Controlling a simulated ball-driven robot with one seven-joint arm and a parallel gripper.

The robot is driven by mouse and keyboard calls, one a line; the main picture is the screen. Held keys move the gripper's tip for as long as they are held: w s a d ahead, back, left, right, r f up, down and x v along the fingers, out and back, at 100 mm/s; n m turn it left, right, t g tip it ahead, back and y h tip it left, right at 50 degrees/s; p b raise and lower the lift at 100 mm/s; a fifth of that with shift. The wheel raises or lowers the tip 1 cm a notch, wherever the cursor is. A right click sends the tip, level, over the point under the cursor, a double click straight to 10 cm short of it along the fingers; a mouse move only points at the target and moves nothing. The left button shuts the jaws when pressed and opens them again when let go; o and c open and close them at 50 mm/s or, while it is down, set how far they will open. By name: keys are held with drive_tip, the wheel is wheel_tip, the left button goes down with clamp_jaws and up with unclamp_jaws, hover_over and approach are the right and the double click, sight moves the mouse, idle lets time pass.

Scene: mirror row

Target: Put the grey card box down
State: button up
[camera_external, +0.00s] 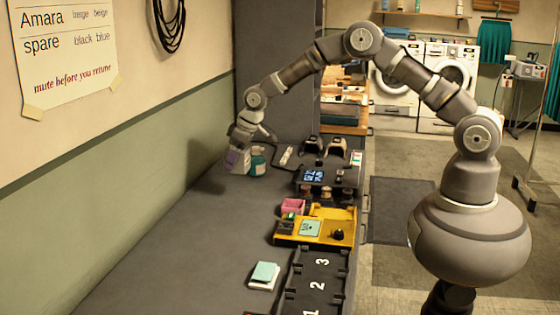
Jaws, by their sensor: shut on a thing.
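My gripper (241,149) is at the far left of the grey counter, close to the wall, pointing down. It is shut on a small greyish-lilac box, which I take to be the grey card box (236,161). The fingers and wrist hide its upper part. I cannot tell whether its underside touches the counter. A teal bottle or jar (257,161) stands just to the right of the box, very close to it.
The counter's left part is clear.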

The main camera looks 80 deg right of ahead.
wheel_tip(320, 180, down, 10)
drive_tip(key=b, duration=0.3)
drive_tip(key=shift+d, duration=0.15)
drive_tip(key=shift+r, duration=0.1)
drive_tip(key=o, duration=1.1)
